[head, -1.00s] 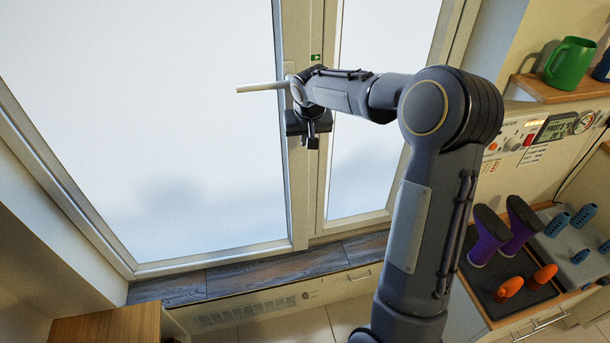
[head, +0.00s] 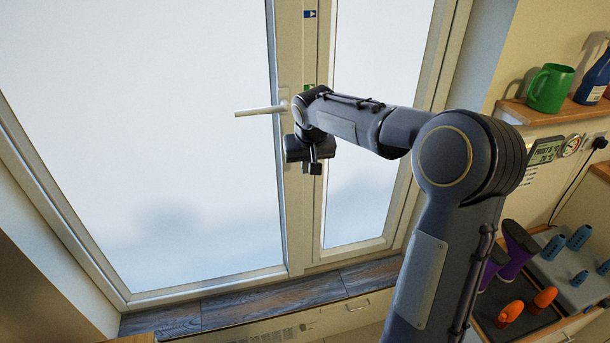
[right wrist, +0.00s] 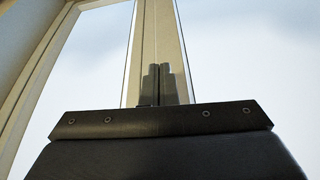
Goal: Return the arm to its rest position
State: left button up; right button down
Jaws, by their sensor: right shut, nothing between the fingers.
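My right gripper (head: 315,168) hangs at the end of my right arm, in front of the window frame's middle post in the head view. It is shut and empty. In the right wrist view its two fingers (right wrist: 162,85) stand together, with the pale window post behind them. The pale window handle (head: 260,111) sticks out level to the left, just above and left of the gripper in the picture. I cannot tell how far apart they are in depth. My right arm comes up from the lower right, bends at a large elbow joint and reaches left. My left gripper is not in view.
A green mug (head: 549,88) and a blue bottle (head: 594,80) stand on a wooden shelf (head: 535,116) at the right. Below, purple-and-dark boots (head: 520,250) and orange (head: 510,313) and blue items (head: 579,237) sit on trays. A dark sill (head: 270,299) runs below the window.

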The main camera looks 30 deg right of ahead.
jog(key=d+v, duration=0.1)
jog(key=v, duration=0.4)
jog(key=s+a+n+y, duration=0.1)
jog(key=s+a, duration=0.3)
jog(key=s, duration=0.4)
jog(key=s+a+n+y, duration=0.15)
jog(key=s+a, duration=0.25)
jog(key=s, duration=0.5)
jog(key=s+a+f+y, duration=0.1)
jog(key=s+a+f, duration=0.2)
jog(key=s, duration=0.3)
jog(key=s+a+f+t+y, duration=0.1)
jog(key=s+a+f+y, duration=0.1)
jog(key=s+a+f, duration=0.2)
jog(key=shift+s+a+f, duration=0.25)
jog(key=shift+s+f, duration=0.1)
jog(key=shift+s, duration=0.75)
